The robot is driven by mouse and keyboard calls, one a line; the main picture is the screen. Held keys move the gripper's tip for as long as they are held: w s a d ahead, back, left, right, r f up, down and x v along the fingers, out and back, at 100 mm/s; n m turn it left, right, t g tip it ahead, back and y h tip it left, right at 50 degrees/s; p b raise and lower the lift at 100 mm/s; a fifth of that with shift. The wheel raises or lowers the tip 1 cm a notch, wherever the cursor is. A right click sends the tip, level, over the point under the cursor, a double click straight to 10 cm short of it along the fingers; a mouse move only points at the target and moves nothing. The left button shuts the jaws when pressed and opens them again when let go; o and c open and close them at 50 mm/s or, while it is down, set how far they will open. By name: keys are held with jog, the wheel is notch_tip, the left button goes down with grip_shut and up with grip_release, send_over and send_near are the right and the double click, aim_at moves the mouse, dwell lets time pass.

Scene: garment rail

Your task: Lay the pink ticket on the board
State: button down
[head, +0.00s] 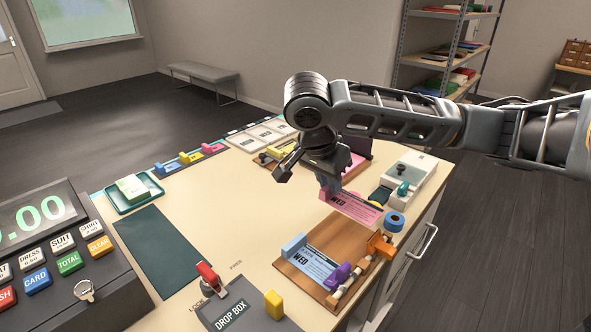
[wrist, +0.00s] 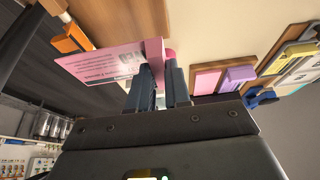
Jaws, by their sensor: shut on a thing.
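My gripper (head: 328,187) is shut on the pink ticket (head: 352,208) and holds it by a pink end piece. The ticket has dark "WED" print and hangs above the back edge of the near wooden board (head: 325,229). In the wrist view the ticket (wrist: 98,66) reaches left from my fingers (wrist: 158,85). A blue ticket (head: 312,266) lies on the near board, with a light blue block (head: 293,244) at one end and a purple piece (head: 338,276) at the other. Whether the pink ticket touches the board is unclear.
An orange clamp (head: 380,246) stands at the board's right edge, near a blue tape roll (head: 394,222). A white box (head: 412,175) is behind. Another wooden board with yellow and pink pieces lies partly behind my gripper. The tabletop's middle (head: 215,205) is clear.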

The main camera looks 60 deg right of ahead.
jog(key=shift+w+f, duration=0.1)
jog(key=shift+w, duration=0.35)
notch_tip(320, 180, down, 6)
jog(key=b, duration=0.7)
jog(key=shift+f, duration=0.15)
jog(key=shift+f+b, duration=0.6)
jog(key=shift+f, duration=0.35)
jog(key=shift+f+p, duration=0.25)
jog(key=shift+p, duration=0.85)
dwell(0.9)
jog(key=c, duration=1)
grip_release()
jog(key=shift+o, duration=0.4)
jog(key=o, duration=0.4)
jog(key=shift+r, duration=0.1)
